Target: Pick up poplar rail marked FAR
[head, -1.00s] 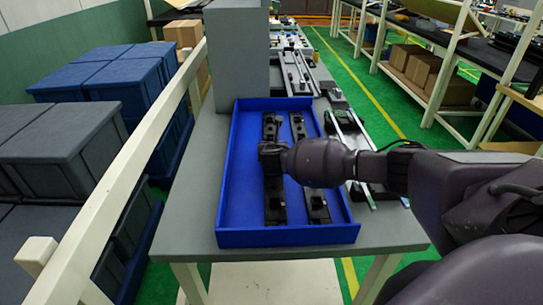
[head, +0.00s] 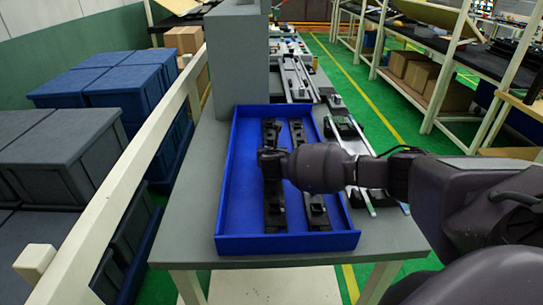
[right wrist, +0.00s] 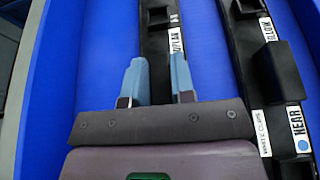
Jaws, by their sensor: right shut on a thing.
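The poplar rail (head: 274,208) is a long black bar on the left side inside the blue tray (head: 239,240). In the right wrist view the rail (right wrist: 158,45) runs up between my fingers, and its white label, partly cut off, seems to read POPLAR. No FAR mark is visible. My right gripper (right wrist: 159,82) is shut on this rail, one finger on each side. In the head view my right gripper (head: 270,158) is over the rail's middle and hides part of it. I cannot tell whether the rail is clear of the tray floor. My left gripper is out of view.
A second black rail (head: 316,205) lies to the right in the tray; its label (right wrist: 298,130) reads NEAR. Metal rails (head: 360,190) lie right of the tray. A grey block (head: 237,60) stands behind it, and a pale beam (head: 125,165) runs along the left.

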